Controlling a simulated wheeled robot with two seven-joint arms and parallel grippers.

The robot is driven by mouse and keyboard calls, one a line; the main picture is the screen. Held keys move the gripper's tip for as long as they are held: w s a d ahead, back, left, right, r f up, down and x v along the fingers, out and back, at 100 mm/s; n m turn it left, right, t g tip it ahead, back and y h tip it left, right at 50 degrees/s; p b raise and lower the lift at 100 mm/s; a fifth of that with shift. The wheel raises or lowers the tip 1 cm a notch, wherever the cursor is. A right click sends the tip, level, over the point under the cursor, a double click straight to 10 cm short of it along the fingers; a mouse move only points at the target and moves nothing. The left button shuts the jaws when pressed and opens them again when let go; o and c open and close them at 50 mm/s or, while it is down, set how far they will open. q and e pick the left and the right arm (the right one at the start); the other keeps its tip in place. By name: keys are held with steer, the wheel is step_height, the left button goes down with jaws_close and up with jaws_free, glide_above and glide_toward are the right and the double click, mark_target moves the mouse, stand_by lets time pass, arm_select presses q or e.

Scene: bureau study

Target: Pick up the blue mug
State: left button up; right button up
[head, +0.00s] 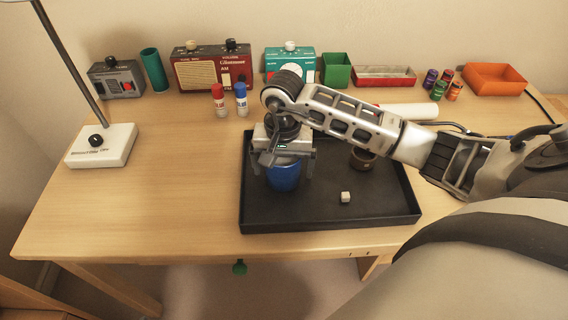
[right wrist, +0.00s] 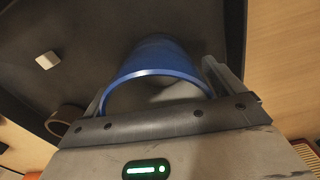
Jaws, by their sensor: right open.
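The blue mug (head: 283,178) stands in the black tray (head: 330,216), near its left side. My right gripper (head: 282,168) is over the mug, pointing down, with its fingers open on either side of it. In the right wrist view the mug (right wrist: 155,62) shows its open rim between the two fingers. The gripper hides the mug's top in the head view. I cannot tell whether the fingers touch the mug, and I see no handle. My left gripper is not in view.
A small white cube (head: 345,197) and a brown round container (head: 362,158) are in the tray. Red and blue capped bottles (head: 230,99) stand behind it. Radios and boxes line the back of the desk. A lamp base (head: 102,146) stands left; the desk between is clear.

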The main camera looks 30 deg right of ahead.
steer(key=c, duration=1.3)
steer(key=shift+o, duration=0.2)
steer(key=shift+r, duration=0.1)
